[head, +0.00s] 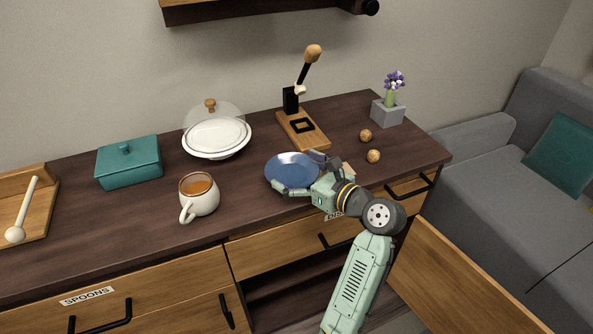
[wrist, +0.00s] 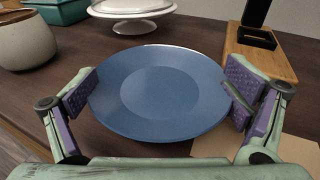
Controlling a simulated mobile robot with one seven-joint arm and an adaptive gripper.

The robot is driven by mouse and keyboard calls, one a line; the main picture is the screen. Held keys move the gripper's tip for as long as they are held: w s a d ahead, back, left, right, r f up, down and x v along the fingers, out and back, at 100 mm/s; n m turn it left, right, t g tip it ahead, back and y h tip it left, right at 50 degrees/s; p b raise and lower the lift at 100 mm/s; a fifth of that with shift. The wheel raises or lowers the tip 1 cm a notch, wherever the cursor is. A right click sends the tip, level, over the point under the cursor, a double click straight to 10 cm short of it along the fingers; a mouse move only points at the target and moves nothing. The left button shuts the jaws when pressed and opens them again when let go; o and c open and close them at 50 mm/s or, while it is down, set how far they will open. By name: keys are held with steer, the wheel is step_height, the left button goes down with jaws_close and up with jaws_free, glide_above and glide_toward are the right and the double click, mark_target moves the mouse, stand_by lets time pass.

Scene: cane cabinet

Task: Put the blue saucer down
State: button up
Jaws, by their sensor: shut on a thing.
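The blue saucer (head: 290,170) is over the front part of the dark wooden cabinet top, between the mug and the wooden stand. In the wrist view the saucer (wrist: 158,92) lies nearly level between my fingers. My gripper (head: 301,174) has one pad on each side of the saucer's rim; in the wrist view the purple pads of my gripper (wrist: 160,97) meet its left and right edges. It is shut on the saucer. I cannot tell whether the saucer's underside touches the cabinet top.
A mug of brown drink (head: 199,195) stands left of the saucer. A white cake stand with a glass dome (head: 216,136) is behind, and a wooden stand (head: 303,131) is behind right. Two small round balls (head: 373,156) lie to the right. A cabinet door (head: 455,280) hangs open below.

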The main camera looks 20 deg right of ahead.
steer(key=shift+f, duration=0.4)
steer(key=shift+f, duration=0.1)
steer(key=o, duration=0.9)
steer(key=shift+o, duration=0.2)
